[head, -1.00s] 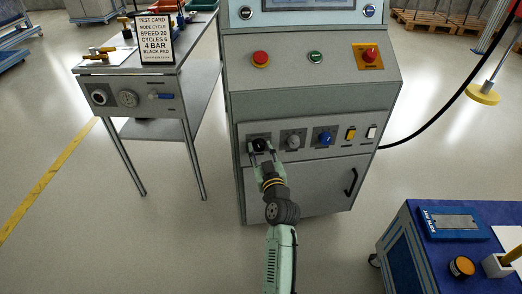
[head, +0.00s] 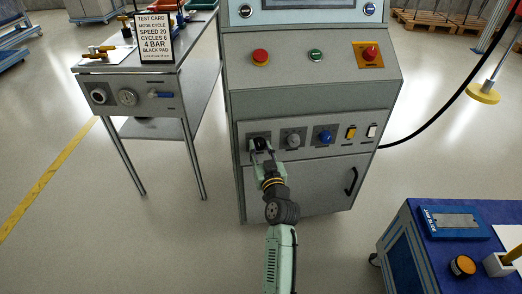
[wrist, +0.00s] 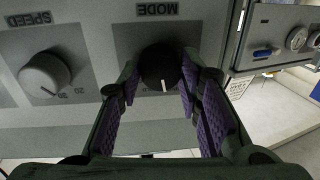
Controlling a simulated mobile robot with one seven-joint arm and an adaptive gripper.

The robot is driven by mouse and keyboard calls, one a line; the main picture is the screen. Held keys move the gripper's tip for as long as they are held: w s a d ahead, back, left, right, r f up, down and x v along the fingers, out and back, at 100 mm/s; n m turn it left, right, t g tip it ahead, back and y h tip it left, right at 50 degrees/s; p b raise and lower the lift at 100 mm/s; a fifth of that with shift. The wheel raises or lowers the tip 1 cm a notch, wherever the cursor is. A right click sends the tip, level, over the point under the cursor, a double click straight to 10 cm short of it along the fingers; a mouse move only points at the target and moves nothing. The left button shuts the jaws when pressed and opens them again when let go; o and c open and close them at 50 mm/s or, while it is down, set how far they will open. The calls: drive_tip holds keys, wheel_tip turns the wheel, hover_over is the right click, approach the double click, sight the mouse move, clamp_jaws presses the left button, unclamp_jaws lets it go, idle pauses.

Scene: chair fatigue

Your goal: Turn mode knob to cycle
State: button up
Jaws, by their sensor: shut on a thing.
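The black mode knob (head: 261,143) sits at the left end of the control row on the grey machine. In the wrist view the knob (wrist: 159,64) is below an upside-down MODE label (wrist: 157,10), and its white pointer line points down in the picture. My gripper (head: 262,151) is at the knob. In the wrist view the purple-padded fingers of my gripper (wrist: 160,82) are on both sides of the knob, shut on it. The mode position markings cannot be read.
The grey speed knob (wrist: 44,74) is beside the mode knob. A blue knob (head: 325,137), a yellow switch (head: 351,133) and a white switch (head: 372,131) are further right. A test card (head: 154,37) reading MODE CYCLE stands on the left bench. A door handle (head: 351,181) is below.

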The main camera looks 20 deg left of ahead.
drive_tip(key=m, duration=0.3)
drive_tip(key=shift+m+t, duration=0.3)
drive_tip(key=shift+m, duration=0.1)
drive_tip(key=m, duration=0.3)
drive_tip(key=shift+r+m, duration=0.1)
drive_tip(key=shift+m, duration=0.2)
drive_tip(key=m+p, duration=0.2)
drive_tip(key=m, duration=0.1)
drive_tip(key=shift+m+t+h, duration=0.3)
drive_tip(key=shift+m, duration=0.1)
drive_tip(key=shift+m+p, duration=0.65)
drive_tip(key=shift+m, duration=1.05)
drive_tip(key=o, duration=1.2)
drive_tip(key=shift+f, duration=0.2)
